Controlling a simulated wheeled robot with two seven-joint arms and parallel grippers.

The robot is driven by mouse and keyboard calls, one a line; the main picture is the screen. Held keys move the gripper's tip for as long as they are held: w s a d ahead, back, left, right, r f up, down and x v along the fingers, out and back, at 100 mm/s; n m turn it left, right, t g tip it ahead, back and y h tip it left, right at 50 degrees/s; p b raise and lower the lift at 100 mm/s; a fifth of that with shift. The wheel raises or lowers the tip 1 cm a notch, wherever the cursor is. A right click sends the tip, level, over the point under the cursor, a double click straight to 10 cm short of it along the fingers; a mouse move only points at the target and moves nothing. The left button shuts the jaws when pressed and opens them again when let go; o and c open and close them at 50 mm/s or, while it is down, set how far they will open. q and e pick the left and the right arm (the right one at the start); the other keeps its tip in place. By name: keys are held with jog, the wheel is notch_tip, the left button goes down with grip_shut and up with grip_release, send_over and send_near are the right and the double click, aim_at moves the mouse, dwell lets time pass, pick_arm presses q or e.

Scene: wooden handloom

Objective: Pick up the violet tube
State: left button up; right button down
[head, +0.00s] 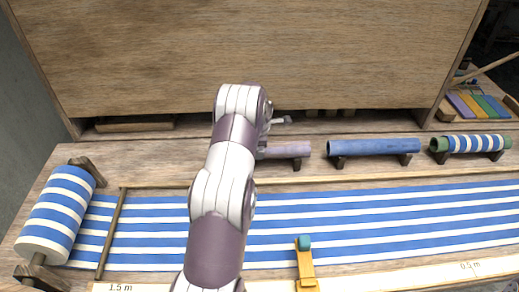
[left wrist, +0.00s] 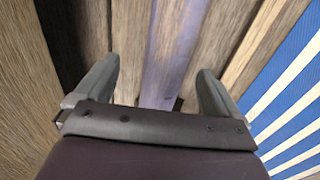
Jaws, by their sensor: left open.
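The violet tube (head: 290,149) lies on dark supports on the wooden shelf behind the cloth, and my left arm hides its left part in the head view. In the left wrist view the violet tube (left wrist: 178,42) runs lengthwise between the two fingers of my left gripper (left wrist: 158,66). The gripper is open, with a finger on each side of the tube and a visible gap to each. How high the fingertips are above the tube is hard to tell. My right gripper is in neither view.
A blue tube (head: 374,147) and a blue-and-white striped tube with green ends (head: 470,143) rest to the right on the same shelf. A tall wooden panel (head: 330,50) stands behind. The striped cloth (head: 380,215) and its roll (head: 60,215) lie in front.

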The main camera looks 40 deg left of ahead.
pick_arm(q)
jog(key=f+p, duration=0.1)
jog(key=d+f, duration=0.1)
jog(key=shift+w+d+f+p, duration=0.15)
jog(key=shift+w+f+p, duration=0.2)
jog(key=shift+w+p, duration=0.05)
jog(key=shift+x, duration=0.85)
jog(key=shift+w+a+f, duration=0.1)
jog(key=shift+a, duration=0.2)
jog(key=shift+d+r, duration=0.2)
jog(key=shift+r, duration=0.1)
jog(key=c, duration=1.4)
jog(key=shift+a+f, duration=0.1)
jog(key=shift+a, duration=0.05)
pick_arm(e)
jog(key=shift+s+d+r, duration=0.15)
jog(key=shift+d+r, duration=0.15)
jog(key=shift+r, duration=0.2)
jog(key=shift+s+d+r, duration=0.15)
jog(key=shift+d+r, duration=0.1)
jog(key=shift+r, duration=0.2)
